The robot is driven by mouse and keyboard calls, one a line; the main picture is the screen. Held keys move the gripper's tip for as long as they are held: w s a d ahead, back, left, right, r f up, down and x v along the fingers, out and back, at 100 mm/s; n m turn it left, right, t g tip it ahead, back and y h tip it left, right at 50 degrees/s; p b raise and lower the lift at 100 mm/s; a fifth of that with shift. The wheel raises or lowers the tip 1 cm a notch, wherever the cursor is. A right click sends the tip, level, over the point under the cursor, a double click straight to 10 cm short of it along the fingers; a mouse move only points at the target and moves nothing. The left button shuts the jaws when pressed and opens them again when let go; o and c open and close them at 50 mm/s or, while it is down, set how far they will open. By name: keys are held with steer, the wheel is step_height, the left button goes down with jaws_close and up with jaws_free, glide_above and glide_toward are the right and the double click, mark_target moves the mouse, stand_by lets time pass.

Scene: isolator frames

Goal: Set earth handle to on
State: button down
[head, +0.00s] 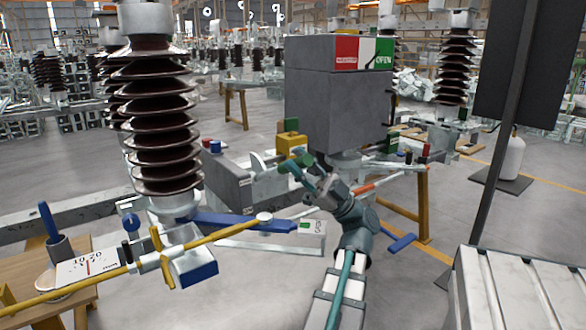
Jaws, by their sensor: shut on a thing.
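My gripper (312,178) is at the middle of the head view, in front of the grey control box (335,105). It is closed on a small green handle (290,163), which I take to be the earth handle. The fingers hide part of this handle, and its exact angle is too small to tell. A yellow block (292,145) sits just behind the handle. The box top carries a label (362,53) with a red field, a white field and a green field reading "OPEN". No label for the earth handle's on position can be read.
A brown ribbed insulator (155,115) stands at the left. A yellow rod (205,240) crosses the lower left by a blue bar (235,222). A wooden stand (424,205) and a dark post (505,130) are at the right. A ribbed light-grey block (525,285) fills the lower right.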

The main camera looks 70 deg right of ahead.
steer(key=shift+s+a+f+n+y+b, duration=0.15)
steer(key=shift+s+f+n+y+b, duration=0.1)
steer(key=shift+f+n+y+b, duration=0.4)
steer(key=shift+r, duration=0.1)
steer(key=c, duration=0.9)
jaws_free()
steer(key=v, duration=1.2)
steer(key=shift+s+r, duration=0.1)
